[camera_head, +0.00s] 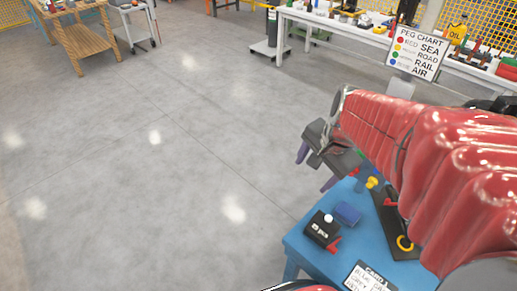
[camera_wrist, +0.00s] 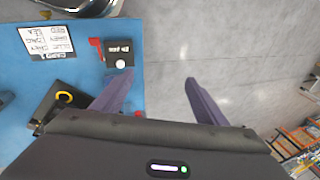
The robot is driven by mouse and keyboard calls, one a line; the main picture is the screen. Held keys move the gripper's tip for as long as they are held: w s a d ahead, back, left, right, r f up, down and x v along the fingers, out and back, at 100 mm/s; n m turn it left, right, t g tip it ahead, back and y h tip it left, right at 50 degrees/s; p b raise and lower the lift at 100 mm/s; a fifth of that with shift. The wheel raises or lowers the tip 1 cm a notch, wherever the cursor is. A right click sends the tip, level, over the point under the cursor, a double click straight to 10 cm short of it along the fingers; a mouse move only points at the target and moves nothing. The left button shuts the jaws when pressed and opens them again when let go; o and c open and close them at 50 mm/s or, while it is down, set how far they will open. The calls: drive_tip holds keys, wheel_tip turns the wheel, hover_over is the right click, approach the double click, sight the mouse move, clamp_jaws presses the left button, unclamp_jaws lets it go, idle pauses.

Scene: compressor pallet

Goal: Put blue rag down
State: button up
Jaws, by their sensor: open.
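A small dark blue flat piece, which looks like the blue rag (camera_head: 347,213), lies on the blue table (camera_head: 304,240) beside a black box (camera_head: 321,229) with a white knob. I cannot make the rag out in the wrist view, where my left finger covers part of the table. My gripper (camera_head: 315,168) is open above the table's far left edge. In the wrist view its fingers (camera_wrist: 160,80) are spread, with nothing held between them; the left one is over the table edge and the right one over bare floor.
A black tray (camera_wrist: 48,104) with a yellow ring, a red piece (camera_head: 333,245) and a lettered card (camera_wrist: 47,40) are on the blue table. A peg chart sign (camera_head: 420,50) and a long white bench (camera_head: 345,30) stand behind. The grey floor (camera_head: 150,180) at left is clear.

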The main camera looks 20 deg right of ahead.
drive_tip(key=s+a+r+n+t, duration=0.1)
drive_tip(key=s+a+r+n, duration=0.2)
drive_tip(key=a+n, duration=0.3)
drive_tip(key=s+a+r+n+t, duration=0.1)
drive_tip(key=s+a+r+n, duration=0.2)
drive_tip(key=a+n, duration=0.4)
drive_tip(key=shift+s+r+n, duration=0.25)
drive_tip(key=shift+s+n, duration=0.25)
drive_tip(key=shift+s, duration=0.05)
drive_tip(key=shift+d, duration=0.15)
